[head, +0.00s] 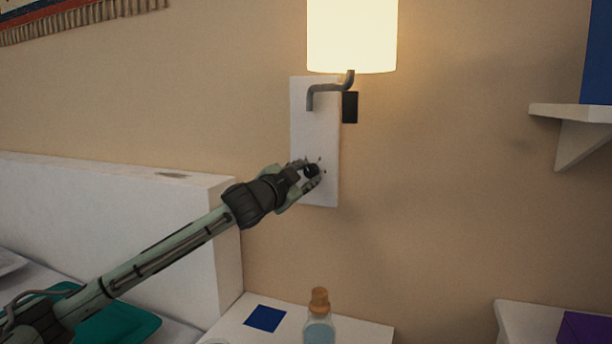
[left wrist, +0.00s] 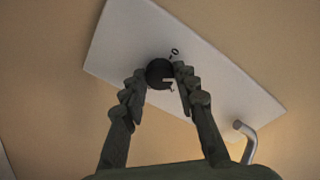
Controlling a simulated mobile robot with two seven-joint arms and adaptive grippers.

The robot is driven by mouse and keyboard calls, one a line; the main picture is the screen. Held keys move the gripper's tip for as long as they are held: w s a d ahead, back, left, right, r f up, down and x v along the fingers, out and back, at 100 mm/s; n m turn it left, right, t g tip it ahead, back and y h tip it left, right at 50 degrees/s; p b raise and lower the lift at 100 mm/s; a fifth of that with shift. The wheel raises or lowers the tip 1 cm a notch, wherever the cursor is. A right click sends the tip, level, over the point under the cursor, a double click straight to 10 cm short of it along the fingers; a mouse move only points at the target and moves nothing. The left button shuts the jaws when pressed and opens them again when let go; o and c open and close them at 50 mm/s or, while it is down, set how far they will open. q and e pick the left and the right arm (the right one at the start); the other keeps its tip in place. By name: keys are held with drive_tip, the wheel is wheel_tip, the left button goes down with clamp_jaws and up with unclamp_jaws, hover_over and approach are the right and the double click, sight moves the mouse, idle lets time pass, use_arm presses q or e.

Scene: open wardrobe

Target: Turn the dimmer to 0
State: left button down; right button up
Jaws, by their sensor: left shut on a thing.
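The dimmer is a round black knob (left wrist: 160,73) on a white wall plate (head: 314,125). In the head view the knob (head: 312,170) is partly covered by my left gripper (head: 309,177). In the left wrist view my left gripper (left wrist: 163,92) has its fingers on either side of the knob and is shut on it. A "0" mark (left wrist: 175,52) shows on the plate just above the knob. A light line on the knob's face points toward the right finger, away from the "0". The lamp (head: 351,35) above is lit. My right gripper is not in view.
A bent metal lamp arm (head: 330,90) and a small black box (head: 350,107) sit above my gripper. A bottle with an orange cap (head: 319,318) stands on the white surface below. A white headboard (head: 110,215) is at the left.

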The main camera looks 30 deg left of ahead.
use_arm(q)
drive_tip(key=n, duration=0.3)
drive_tip(key=shift+d+f, duration=0.1)
drive_tip(key=shift+n, duration=1.1)
drive_tip(key=shift+n+t, duration=0.3)
drive_tip(key=shift+n, duration=0.1)
drive_tip(key=n+p, duration=0.1)
drive_tip(key=n, duration=0.2)
drive_tip(key=shift+y+p, duration=0.3)
drive_tip(key=shift+p, duration=0.05)
drive_tip(key=shift+n+p, duration=0.55)
drive_tip(key=shift+n, duration=0.85)
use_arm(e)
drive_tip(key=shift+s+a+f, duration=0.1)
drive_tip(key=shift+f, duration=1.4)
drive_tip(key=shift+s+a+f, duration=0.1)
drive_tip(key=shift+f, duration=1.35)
use_arm(q)
drive_tip(key=c, duration=1.2)
unclamp_jaws()
drive_tip(key=shift+o, duration=0.2)
